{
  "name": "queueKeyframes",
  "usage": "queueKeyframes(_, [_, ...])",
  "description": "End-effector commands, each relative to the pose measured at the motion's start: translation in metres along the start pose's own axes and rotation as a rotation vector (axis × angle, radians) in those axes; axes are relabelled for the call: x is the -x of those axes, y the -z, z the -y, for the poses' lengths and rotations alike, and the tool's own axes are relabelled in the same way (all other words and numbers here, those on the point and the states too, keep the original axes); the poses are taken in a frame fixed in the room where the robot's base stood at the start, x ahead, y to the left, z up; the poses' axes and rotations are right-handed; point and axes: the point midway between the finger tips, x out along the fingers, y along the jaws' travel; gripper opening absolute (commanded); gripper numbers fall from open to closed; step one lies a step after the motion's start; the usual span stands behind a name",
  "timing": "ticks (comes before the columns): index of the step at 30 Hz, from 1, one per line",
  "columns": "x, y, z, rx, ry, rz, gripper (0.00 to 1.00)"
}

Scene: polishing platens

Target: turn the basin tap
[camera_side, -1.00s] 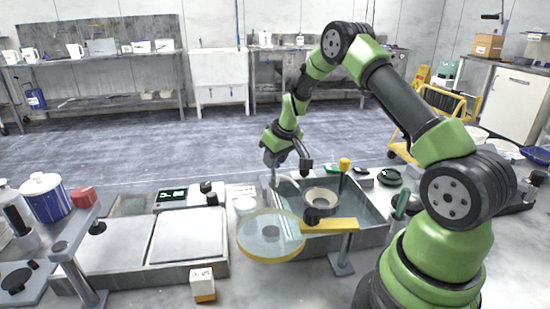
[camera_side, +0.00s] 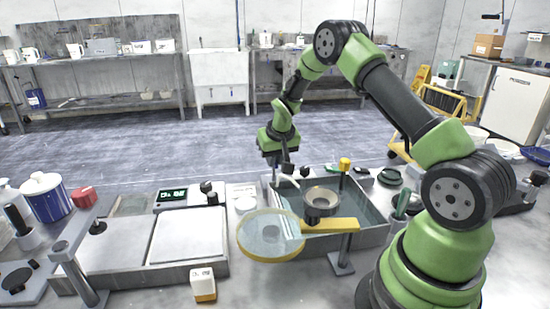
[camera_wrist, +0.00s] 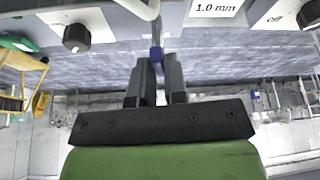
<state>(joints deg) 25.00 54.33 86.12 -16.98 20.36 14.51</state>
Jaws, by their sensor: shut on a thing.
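The metal basin (camera_side: 345,238) stands in the middle of the bench in the side view. My gripper (camera_side: 288,173) is at its back left corner, low over the rim, by the slim grey tap (camera_side: 274,174). In the wrist view, my gripper (camera_wrist: 157,72) has its two dark fingers close together around a blue-ended part of the tap (camera_wrist: 156,54). A pale curved pipe (camera_wrist: 143,8) runs in from the top edge above it. The exact contact on the tap is small and partly hidden by the fingers.
A dark funnel-like bowl (camera_side: 321,199) sits at the basin. A yellow-rimmed round plate (camera_side: 271,254) on a yellow arm (camera_side: 331,227) stands in front. A platform with a display (camera_side: 173,194) lies left. A yellow-topped post (camera_side: 345,164) rises behind the basin.

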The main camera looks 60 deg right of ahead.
Motion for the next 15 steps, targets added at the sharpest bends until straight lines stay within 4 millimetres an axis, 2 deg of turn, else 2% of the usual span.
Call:
queueKeyframes(9, [0.0005,0.0003,0.0014,-0.148,-0.06,0.0,0.0])
queueKeyframes(15, [0.0005,0.0002,0.0016,-0.185,-0.075,0.001,0.0])
